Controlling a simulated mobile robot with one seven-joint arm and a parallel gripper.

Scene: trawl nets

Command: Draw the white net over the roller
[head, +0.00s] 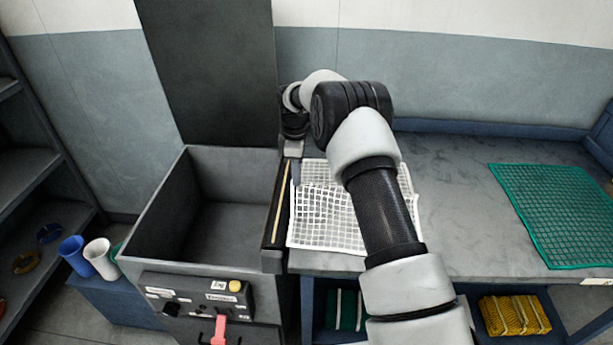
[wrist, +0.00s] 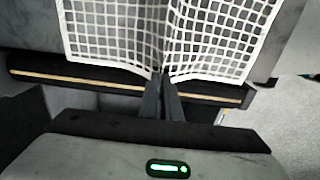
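The white net (head: 328,222) lies on the grey worktop at the left end, partly hidden behind my arm in the head view. The roller (head: 277,205), a dark bar with a yellow strip, runs between the worktop and the open grey bin. In the wrist view, my gripper (wrist: 163,80) reaches across the roller (wrist: 215,96). Its fingers are close together on the edge of the white net (wrist: 205,35), which is drawn into a fold there. The net's edge overlaps the roller's worktop side in that view. In the head view the fingertips are small and hard to make out.
The deep grey bin (head: 154,219) left of the roller looks empty. A control box (head: 196,300) with a yellow button and red lever is on its front. A green net (head: 560,210) lies at the worktop's right. Blue (head: 76,254) and white (head: 101,258) cups stand at left.

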